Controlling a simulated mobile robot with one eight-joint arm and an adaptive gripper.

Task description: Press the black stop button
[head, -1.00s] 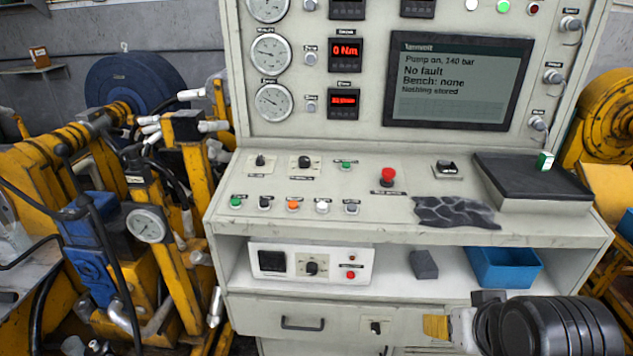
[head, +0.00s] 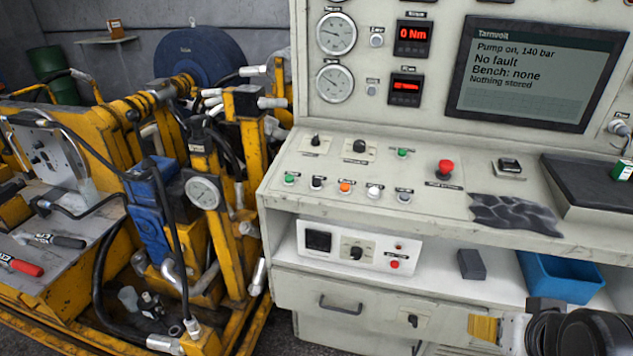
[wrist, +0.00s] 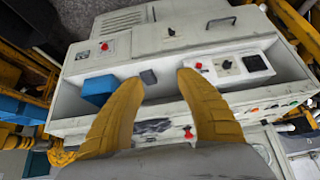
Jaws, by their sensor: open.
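The sloped front of the grey console (head: 440,215) carries a row of small buttons. A black button (head: 318,183) sits second from the left, between a green button (head: 289,179) and an orange button (head: 345,187). White and grey buttons are to the right; the labels are too small to read. My gripper (head: 485,327) is at the lower right in the head view, in front of the console's lower part and well away from the black button. In the wrist view its two yellow fingers (wrist: 159,80) are spread apart with nothing between them.
A red mushroom button (head: 445,168) stands up from the console. The shelf below holds a white control box (head: 345,270), a dark block (head: 471,264) and a blue bin (head: 560,278). Yellow machinery with a gauge (head: 204,192) stands close on the left. The screen (head: 535,75) reads "Pump on, 140 bar".

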